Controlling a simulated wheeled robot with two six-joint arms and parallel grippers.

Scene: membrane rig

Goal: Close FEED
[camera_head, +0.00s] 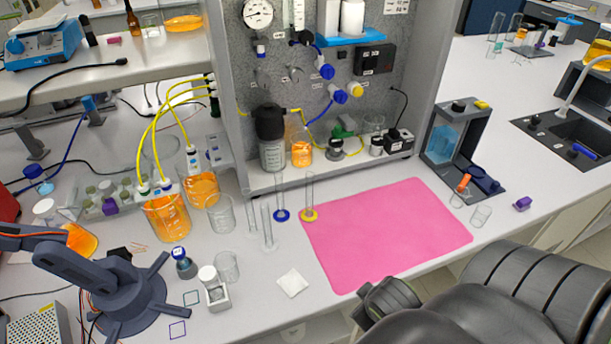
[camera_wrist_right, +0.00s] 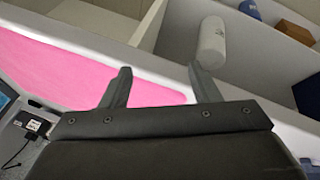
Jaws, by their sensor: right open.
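The grey rig panel (camera_head: 295,85) stands at the back of the bench. It carries an upper blue knob (camera_head: 326,71), a lower blue knob (camera_head: 340,96) and a yellow knob (camera_head: 357,89). Their small labels are too small to read, so I cannot tell which one is FEED or how it is set. My right gripper (camera_wrist_right: 162,88) is open, with nothing between its fingers, over the bench's front edge. In the head view my right arm is at the bottom right, well in front of the panel and apart from the knobs. My left gripper is not in view.
A pink mat (camera_head: 385,230) lies flat before the panel. Glass cylinders with blue (camera_head: 282,215) and yellow (camera_head: 310,214) bases stand left of it. Orange-filled beakers (camera_head: 166,218) with yellow tubes are farther left. A dark bottle (camera_head: 271,135) stands on the rig's ledge.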

